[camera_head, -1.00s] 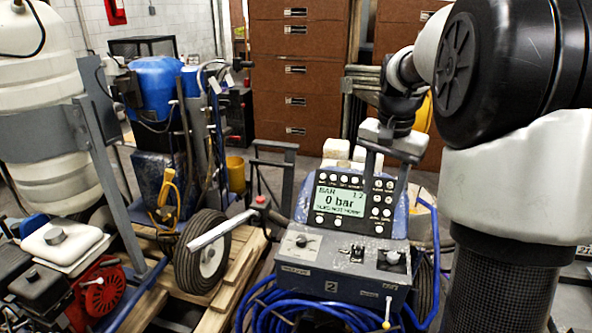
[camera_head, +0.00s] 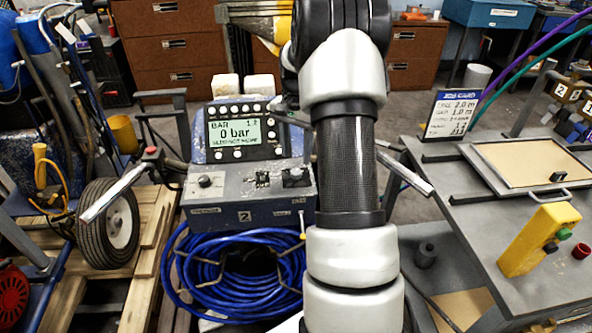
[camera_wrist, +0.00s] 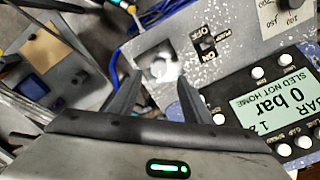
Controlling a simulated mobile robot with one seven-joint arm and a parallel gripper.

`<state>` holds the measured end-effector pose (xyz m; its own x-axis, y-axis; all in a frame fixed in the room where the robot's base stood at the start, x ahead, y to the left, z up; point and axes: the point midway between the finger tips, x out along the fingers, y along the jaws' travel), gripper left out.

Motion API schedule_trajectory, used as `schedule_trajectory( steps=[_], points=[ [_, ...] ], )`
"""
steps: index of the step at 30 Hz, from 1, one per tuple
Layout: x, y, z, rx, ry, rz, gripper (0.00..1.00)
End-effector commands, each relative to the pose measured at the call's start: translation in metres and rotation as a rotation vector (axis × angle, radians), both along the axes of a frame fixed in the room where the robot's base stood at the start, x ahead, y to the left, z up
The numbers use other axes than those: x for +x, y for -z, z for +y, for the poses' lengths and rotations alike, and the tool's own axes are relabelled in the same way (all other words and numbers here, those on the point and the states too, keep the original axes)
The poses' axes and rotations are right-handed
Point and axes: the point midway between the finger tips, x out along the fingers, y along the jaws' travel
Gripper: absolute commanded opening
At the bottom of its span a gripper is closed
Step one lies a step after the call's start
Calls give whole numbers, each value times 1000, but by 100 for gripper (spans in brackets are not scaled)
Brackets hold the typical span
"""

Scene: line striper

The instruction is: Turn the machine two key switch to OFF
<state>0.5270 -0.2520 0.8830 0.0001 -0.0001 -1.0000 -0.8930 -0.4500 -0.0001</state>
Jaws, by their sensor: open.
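The machine two control box (camera_head: 245,216), marked "2", stands left of centre in the head view, with a display reading "0 bar" (camera_head: 238,133). The key switch (camera_head: 294,175) is at the right end of its sloped panel, beside a toggle (camera_head: 262,180). In the wrist view, turned upside down, the pale key switch (camera_wrist: 160,69) shows blurred on its square plate; its setting cannot be read. My gripper (camera_wrist: 160,82) is open, with its fingertips on either side of the key switch in the picture; contact cannot be told. The PUMP toggle (camera_wrist: 208,46) lies just right of the fingers.
A coiled blue hose (camera_head: 225,275) hangs below the box. A lever (camera_head: 115,192) sticks out left, above a wheel (camera_head: 108,223) and wooden pallet. A grey table (camera_head: 490,225) with a yellow control box (camera_head: 540,240) stands right. My arm hides the area right of the box.

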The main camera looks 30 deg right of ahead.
Motion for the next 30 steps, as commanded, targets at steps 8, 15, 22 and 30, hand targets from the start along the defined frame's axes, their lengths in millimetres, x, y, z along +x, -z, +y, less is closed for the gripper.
schedule_trajectory(
  steps=[8, 15, 22, 30],
  points=[
    [-1, 48, 0, 1, 1, 2, 45],
    [0, 60, 0, 1, 0, 0, 45],
    [0, 60, 0, 0, 0, 0, 43],
    [0, 59, 0, 0, 0, 0, 4]
  ],
)
